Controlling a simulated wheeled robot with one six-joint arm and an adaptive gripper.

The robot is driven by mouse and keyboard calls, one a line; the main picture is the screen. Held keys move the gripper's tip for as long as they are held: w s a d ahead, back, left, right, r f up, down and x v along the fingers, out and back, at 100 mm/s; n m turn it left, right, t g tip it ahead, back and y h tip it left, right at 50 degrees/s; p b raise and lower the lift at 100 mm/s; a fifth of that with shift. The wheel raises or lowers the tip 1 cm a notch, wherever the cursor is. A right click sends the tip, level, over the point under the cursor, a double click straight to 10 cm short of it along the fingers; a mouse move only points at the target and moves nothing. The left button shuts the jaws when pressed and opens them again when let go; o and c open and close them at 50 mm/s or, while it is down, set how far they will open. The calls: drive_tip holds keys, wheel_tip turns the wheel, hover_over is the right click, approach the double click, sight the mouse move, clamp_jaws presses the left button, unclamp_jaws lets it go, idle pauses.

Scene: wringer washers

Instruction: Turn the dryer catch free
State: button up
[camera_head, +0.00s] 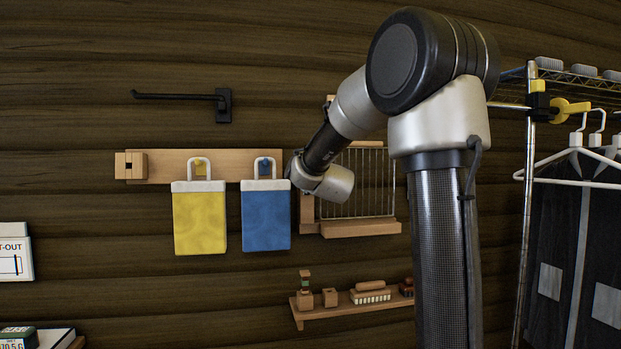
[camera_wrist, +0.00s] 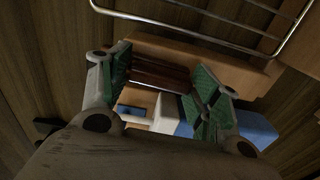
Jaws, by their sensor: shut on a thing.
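The wall dryer, a wire rack (camera_head: 362,185) in a light wood frame, hangs right of the blue bag. In the wrist view its metal bars (camera_wrist: 205,36) and a wooden rail (camera_wrist: 240,76) cross the top. A reddish-brown wooden piece, apparently the dryer catch (camera_wrist: 158,75), lies between the green-padded fingers of my gripper (camera_wrist: 160,88). My gripper is shut on it. The head view shows my wrist against the rack's left side; it hides the fingers and the catch there.
A yellow bag (camera_head: 200,222) and a blue bag (camera_head: 266,220) hang from a wooden peg rail (camera_head: 140,168) to the left, the blue one close to my wrist. A small shelf (camera_head: 345,312) holds brushes below. A clothes rack (camera_head: 528,200) stands right.

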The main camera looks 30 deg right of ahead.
drive_tip(key=shift+f, duration=0.1)
idle(0.3)
drive_tip(key=o, duration=1.2)
drive_tip(key=v, duration=1.2)
